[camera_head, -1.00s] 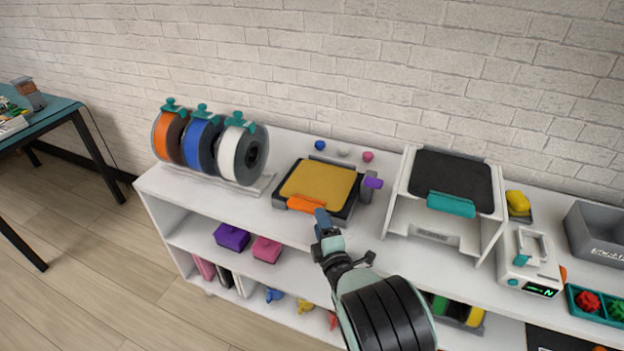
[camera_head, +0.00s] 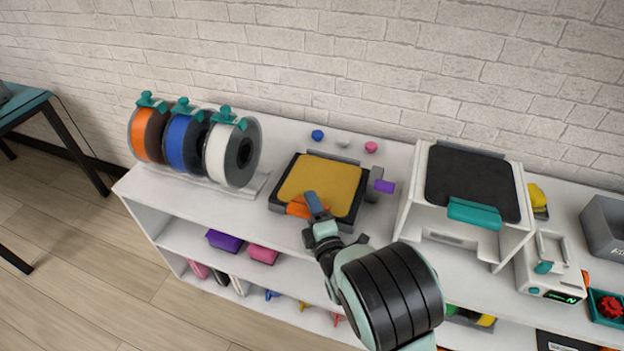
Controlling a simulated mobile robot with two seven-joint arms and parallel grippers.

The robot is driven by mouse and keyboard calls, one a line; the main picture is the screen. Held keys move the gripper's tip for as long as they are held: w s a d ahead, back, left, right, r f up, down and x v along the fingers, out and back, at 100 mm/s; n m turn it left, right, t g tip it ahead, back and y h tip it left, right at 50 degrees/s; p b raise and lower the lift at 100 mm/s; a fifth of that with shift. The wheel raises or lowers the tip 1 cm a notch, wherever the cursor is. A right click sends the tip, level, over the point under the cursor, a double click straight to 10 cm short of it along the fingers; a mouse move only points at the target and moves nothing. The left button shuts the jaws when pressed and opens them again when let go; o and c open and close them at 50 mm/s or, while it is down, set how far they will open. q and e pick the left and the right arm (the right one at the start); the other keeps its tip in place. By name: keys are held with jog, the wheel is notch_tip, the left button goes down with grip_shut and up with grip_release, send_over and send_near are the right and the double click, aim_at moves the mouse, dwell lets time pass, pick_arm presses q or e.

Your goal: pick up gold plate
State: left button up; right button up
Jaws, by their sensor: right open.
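The gold plate (camera_head: 322,180) lies flat on a black square base on the white shelf top. An orange tab (camera_head: 298,209) is at its front edge. My right gripper (camera_head: 314,203) is at the front edge of the plate, its fingers overlapping the orange tab in the picture. It is open; whether it touches the tab cannot be told. The gripper hides part of the tab and of the base's front edge. My left gripper is not in view.
Orange, blue and white spools (camera_head: 228,154) stand left of the plate. A white stand with a dark top (camera_head: 470,180) is at the right. A grey post with a purple piece (camera_head: 385,187) is close beside the base. Small blue and pink knobs (camera_head: 371,147) lie behind.

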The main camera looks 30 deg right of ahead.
jog(key=shift+w, duration=0.1)
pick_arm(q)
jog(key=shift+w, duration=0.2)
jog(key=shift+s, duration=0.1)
pick_arm(e)
jog(key=shift+c, duration=0.3)
grip_shut()
jog(key=shift+r, duration=0.15)
pick_arm(q)
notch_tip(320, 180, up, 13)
jog(key=p, duration=1.3)
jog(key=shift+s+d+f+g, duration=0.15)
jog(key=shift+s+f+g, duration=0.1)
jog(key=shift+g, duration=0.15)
pick_arm(e)
notch_tip(320, 180, up, 20)
